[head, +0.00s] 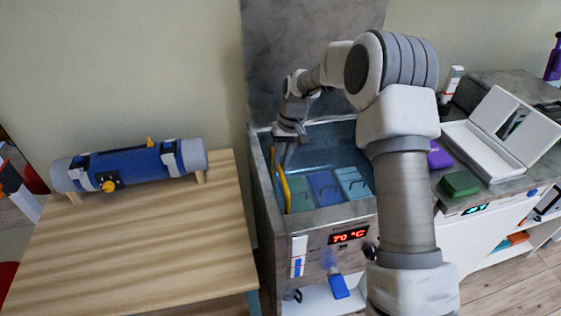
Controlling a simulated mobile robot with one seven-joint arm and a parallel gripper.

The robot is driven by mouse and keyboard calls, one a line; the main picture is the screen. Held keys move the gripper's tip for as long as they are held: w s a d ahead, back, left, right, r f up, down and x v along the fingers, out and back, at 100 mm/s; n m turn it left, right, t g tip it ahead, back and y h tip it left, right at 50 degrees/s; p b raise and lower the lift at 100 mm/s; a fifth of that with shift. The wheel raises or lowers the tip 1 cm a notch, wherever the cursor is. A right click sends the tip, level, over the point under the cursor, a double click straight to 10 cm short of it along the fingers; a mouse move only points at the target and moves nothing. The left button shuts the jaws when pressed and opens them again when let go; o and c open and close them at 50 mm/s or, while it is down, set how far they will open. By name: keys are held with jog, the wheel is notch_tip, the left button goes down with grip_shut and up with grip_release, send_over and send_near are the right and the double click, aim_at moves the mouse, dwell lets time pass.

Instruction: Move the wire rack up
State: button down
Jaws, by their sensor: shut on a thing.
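An open metal tank (318,219) stands in the middle with green, blue and light-blue packs (325,186) inside it. A yellow bar (284,190), seemingly the handle of the wire rack, runs along the left inside of the tank. The rack's wires are too small to make out. My gripper (286,160) reaches down into the left part of the tank, at the upper part of the yellow bar. It is shut on what looks like this handle. Its fingertips are small and partly hidden. My arm covers the tank's right side.
The tank's display (348,236) reads 70 °C, and its raised lid (300,60) stands behind. A wooden table (130,240) with a blue cylinder (130,167) is at left. At right, a counter holds an open white case (485,145) and a green block (460,184).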

notch_tip(320, 180, up, 15)
jog(key=p, duration=0.9)
jog(key=shift+w+r, duration=0.15)
jog(key=shift+r, duration=0.15)
jog(key=c, duration=0.8)
grip_release()
jog(key=d+r+p, duration=0.1)
jog(key=d+r, duration=0.2)
jog(key=r, duration=1.4)
jog(key=shift+w+d, duration=0.15)
jog(key=shift+w, duration=0.05)
jog(key=shift+f, duration=0.1)
